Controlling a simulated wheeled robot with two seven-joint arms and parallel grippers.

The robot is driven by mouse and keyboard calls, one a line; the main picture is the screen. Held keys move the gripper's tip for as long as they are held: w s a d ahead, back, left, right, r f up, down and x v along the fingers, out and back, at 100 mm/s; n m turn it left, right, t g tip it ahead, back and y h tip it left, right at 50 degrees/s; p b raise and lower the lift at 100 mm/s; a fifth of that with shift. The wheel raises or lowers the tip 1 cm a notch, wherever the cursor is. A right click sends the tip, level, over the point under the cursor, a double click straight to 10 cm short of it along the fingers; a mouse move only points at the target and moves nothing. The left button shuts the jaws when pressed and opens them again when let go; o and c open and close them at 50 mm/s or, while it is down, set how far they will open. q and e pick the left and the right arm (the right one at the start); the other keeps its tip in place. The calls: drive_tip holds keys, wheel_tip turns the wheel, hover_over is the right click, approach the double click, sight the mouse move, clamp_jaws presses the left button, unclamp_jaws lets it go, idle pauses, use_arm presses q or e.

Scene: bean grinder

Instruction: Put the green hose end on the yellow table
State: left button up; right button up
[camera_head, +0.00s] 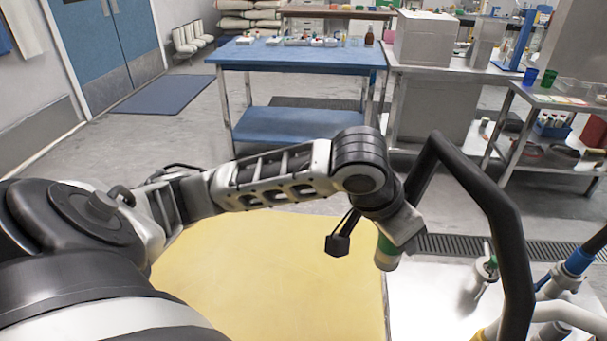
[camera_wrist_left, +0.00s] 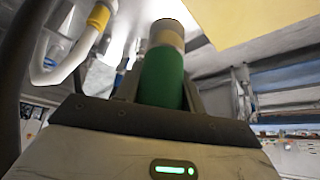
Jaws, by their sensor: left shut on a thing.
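The green hose end (camera_head: 385,252) is a short green cylinder with a pale tip, tilted and pointing down. My left gripper (camera_head: 398,240) is shut on it, above the border between the yellow table and the white surface to its right. In the left wrist view the green hose end (camera_wrist_left: 162,80) stands between the fingers, its pale tip pointing away. The yellow table (camera_head: 270,270) fills the lower middle of the head view, partly hidden by my left arm. Its edge also shows in the left wrist view (camera_wrist_left: 250,20). My right gripper is not in view.
A thick black bent hose (camera_head: 500,215) rises behind my left gripper and drops at the right. A metal fitting with a green part (camera_head: 482,275) stands on the white surface (camera_head: 420,310). A blue-collared pipe (camera_head: 578,262) is farther right. The visible yellow tabletop is bare.

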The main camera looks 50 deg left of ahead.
use_arm(q)
drive_tip(key=a+f+m+b, duration=0.1)
drive_tip(key=a+f+b, duration=0.1)
drive_tip(key=a+f, duration=0.3)
drive_tip(key=w+a+f+m+h+b, duration=0.1)
drive_tip(key=a+f+m+b, duration=0.1)
drive_tip(key=a+f, duration=0.3)
drive_tip(key=w+a+f+m+g+h+b, duration=0.1)
drive_tip(key=a+f+b, duration=0.2)
drive_tip(key=a+f, duration=0.2)
drive_tip(key=shift+w+a+f+b, duration=0.15)
drive_tip(key=shift+a+f+b, duration=0.15)
drive_tip(key=shift+a, duration=0.4)
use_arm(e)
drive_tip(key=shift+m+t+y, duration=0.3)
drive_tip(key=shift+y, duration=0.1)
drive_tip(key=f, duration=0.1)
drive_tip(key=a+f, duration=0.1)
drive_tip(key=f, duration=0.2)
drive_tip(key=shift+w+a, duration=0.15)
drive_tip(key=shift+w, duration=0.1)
use_arm(q)
drive_tip(key=o, duration=1.3)
drive_tip(key=shift+f, duration=0.1)
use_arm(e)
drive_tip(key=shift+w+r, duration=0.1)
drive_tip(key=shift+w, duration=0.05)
